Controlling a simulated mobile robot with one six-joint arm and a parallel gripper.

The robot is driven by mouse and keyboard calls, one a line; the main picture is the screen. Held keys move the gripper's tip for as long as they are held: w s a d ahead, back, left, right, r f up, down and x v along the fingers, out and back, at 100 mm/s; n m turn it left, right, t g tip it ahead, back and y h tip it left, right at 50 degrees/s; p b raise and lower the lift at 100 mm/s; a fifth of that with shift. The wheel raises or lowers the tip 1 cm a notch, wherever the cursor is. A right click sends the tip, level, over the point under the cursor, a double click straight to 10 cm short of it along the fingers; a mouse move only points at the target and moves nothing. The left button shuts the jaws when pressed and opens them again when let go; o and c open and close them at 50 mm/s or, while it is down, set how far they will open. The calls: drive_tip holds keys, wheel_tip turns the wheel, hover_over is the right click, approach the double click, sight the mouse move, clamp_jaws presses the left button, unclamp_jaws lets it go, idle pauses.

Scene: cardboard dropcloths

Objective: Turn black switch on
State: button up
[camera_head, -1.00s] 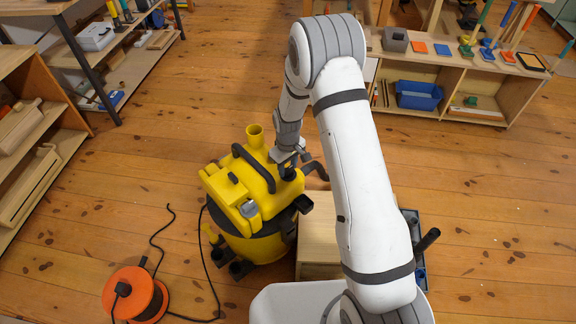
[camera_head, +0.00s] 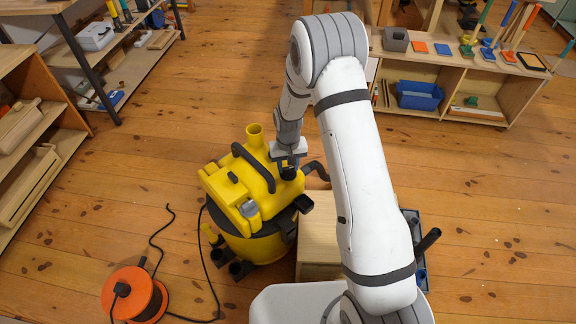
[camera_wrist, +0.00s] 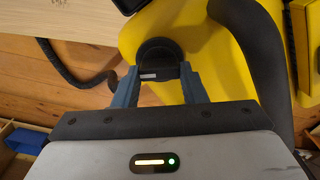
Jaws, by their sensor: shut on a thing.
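A yellow shop vacuum (camera_head: 238,187) with black trim stands on the wooden floor. Its black switch, a round knob (camera_wrist: 158,54), sits on the yellow top and shows in the wrist view between my fingers. In the head view the knob (camera_head: 289,174) is a small dark spot just under my gripper (camera_head: 289,165). In the wrist view my gripper (camera_wrist: 160,84) has its two blue-grey fingers on either side of the knob, shut on it. A small light label strip shows on the knob's near side. The fingers partly cover the knob's sides.
The vacuum's black handle (camera_head: 254,168) arches close beside my gripper. A dark hose (camera_head: 316,169) lies on its other side, near a wooden box (camera_head: 318,240). An orange cable reel (camera_head: 133,293) stands at lower left. Shelves line the edges; floor between is open.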

sight(289, 167)
drive_tip(key=m, duration=0.5)
drive_tip(key=shift+d+m, duration=0.1)
drive_tip(key=shift+m, duration=0.3)
idle(0.4)
drive_tip(key=o, duration=1)
drive_tip(key=shift+r+p, duration=0.45)
drive_tip(key=shift+r, duration=3.45)
